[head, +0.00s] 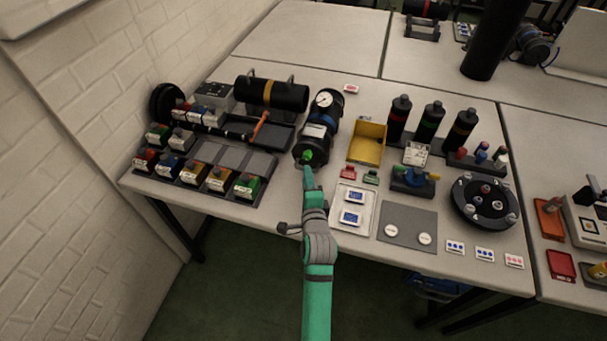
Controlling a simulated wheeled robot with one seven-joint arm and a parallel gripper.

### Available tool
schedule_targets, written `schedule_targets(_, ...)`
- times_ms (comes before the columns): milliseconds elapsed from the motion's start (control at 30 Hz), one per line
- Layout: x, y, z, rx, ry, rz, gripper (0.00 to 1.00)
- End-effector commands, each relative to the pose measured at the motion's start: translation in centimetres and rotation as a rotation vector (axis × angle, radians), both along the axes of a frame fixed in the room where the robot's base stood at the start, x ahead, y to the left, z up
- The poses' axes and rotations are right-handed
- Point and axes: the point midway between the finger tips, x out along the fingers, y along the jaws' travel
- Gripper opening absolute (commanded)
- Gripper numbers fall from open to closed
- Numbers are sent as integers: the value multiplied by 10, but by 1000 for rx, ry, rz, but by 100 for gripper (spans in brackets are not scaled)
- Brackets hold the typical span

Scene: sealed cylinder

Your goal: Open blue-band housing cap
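A dark cylindrical housing (317,130) with a white-faced gauge on top lies on the table, its near end toward me. A blue tint shows on its body, but the band is small and hard to make out. The dark cap (304,160) at its near end has a bright green spot on its face. My gripper (308,176), at the end of my green arm, is right in front of the cap. I cannot tell whether it touches the cap. Its fingers are too small and foreshortened to show whether they are open or shut.
Another dark cylinder (270,94) with a yellow band lies at the back left. A yellow bin (367,144) and a white tray (352,207) stand at right. Dark bottles (431,123) stand farther right.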

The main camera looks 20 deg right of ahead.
Motion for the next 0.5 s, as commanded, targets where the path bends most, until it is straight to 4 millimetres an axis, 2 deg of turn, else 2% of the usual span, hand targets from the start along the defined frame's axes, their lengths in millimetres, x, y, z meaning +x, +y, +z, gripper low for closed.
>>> schedule_targets(200,22,3,-4,0,0,10,28)
schedule_targets(500,25,1,-5,0,0,9,28)
